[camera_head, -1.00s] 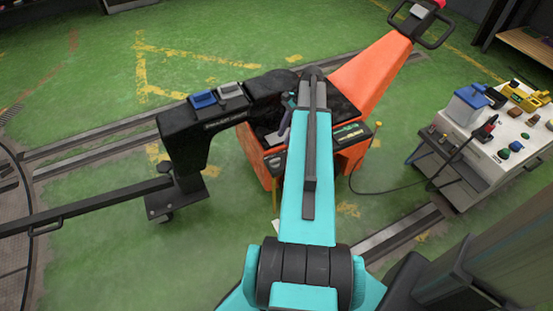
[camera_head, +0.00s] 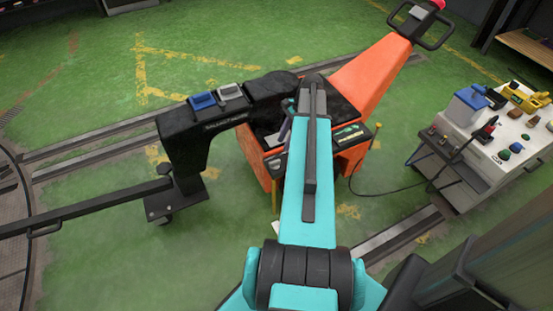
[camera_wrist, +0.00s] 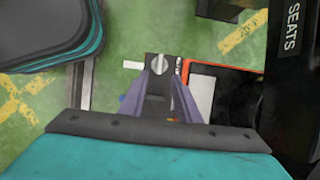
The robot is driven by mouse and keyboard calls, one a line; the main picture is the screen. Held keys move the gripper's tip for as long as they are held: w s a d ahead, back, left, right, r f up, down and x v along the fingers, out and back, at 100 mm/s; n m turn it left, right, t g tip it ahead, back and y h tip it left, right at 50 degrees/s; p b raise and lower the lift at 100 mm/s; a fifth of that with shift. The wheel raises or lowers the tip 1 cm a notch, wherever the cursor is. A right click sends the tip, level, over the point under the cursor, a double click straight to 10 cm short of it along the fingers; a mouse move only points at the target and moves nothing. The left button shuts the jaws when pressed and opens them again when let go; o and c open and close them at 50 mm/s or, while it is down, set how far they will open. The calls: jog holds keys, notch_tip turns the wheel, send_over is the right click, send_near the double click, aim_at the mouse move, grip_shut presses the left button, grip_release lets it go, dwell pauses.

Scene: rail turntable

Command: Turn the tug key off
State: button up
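The orange tug (camera_head: 372,72) stands on the green floor in the head view, with its black handle at the upper right. A small silver key (camera_wrist: 160,62) sits on a dark panel at the tug's edge in the wrist view. My gripper (camera_wrist: 160,76) has its two purple fingers apart, pointing down at the panel. The key shows in line with the gap between the fingertips; I cannot tell whether they touch it. In the head view my arm hides the key and most of the gripper.
A black beam (camera_head: 190,125) with a blue and a grey block on top stands left of the tug. A white-topped cart (camera_head: 500,130) with coloured items stands at the right, with a cable to the tug. Floor rails run past both sides.

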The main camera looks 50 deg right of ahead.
aim_at(275, 161)
jog(key=b+x, duration=0.1)
jog(key=x, duration=0.9)
jog(key=shift+f, duration=0.15)
grip_shut()
